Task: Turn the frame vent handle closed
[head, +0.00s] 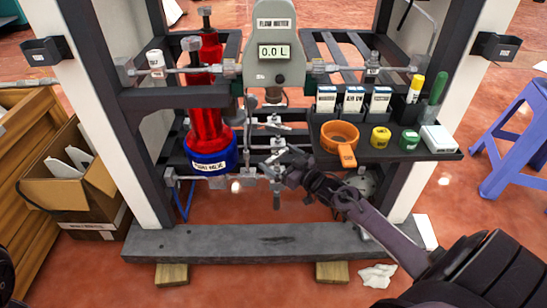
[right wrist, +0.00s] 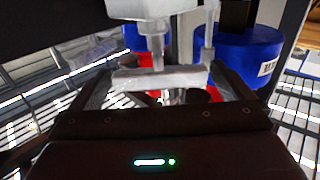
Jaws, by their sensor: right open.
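A grey metal valve fitting with a short handle-like bar (head: 276,178) sits on the pipework low in the middle of the frame. My right gripper (head: 287,174) reaches in from the lower right, right at this fitting. In the right wrist view the gripper (right wrist: 164,92) is open, and a pale metal bar (right wrist: 158,78) lies crosswise between its two fingers. I cannot tell whether the fingers touch the bar. No label on the handle can be read, and part of the fitting is hidden by the gripper. My left gripper is not in view.
A red cylinder with a blue base (head: 210,160) stands left of the fitting. A flow meter (head: 274,50) reading 0.0 L hangs above. A dark shelf (head: 440,154) with an orange ring (head: 340,136), small boxes and caps lies just above my right forearm. A grey beam (head: 200,244) crosses below.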

